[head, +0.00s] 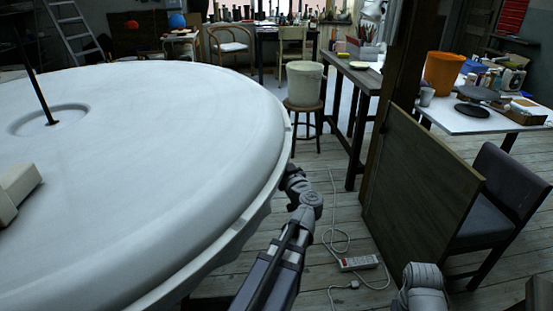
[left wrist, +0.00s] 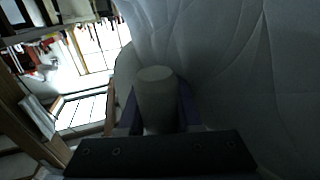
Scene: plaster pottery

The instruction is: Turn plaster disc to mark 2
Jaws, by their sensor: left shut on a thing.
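The large white plaster disc (head: 170,140) fills the left of the head view, with a shallow round recess and a thin dark rod (head: 33,78) standing in it. My left arm reaches up to the disc's right rim; its fingertips are hidden there. In the left wrist view my left gripper (left wrist: 158,112) is shut on a pale round peg (left wrist: 156,88), one dark finger on each side. The pale, creased surface of the disc (left wrist: 240,70) is beside it. No numbered mark can be made out. My right gripper is not in view, only part of that arm at lower right.
A pale block (head: 18,188) lies on the disc at the left edge. A stool with a bucket (head: 303,84) stands beyond the rim. A wooden panel (head: 415,175) and dark chair (head: 495,200) are right. A power strip (head: 358,262) and cable lie on the floor.

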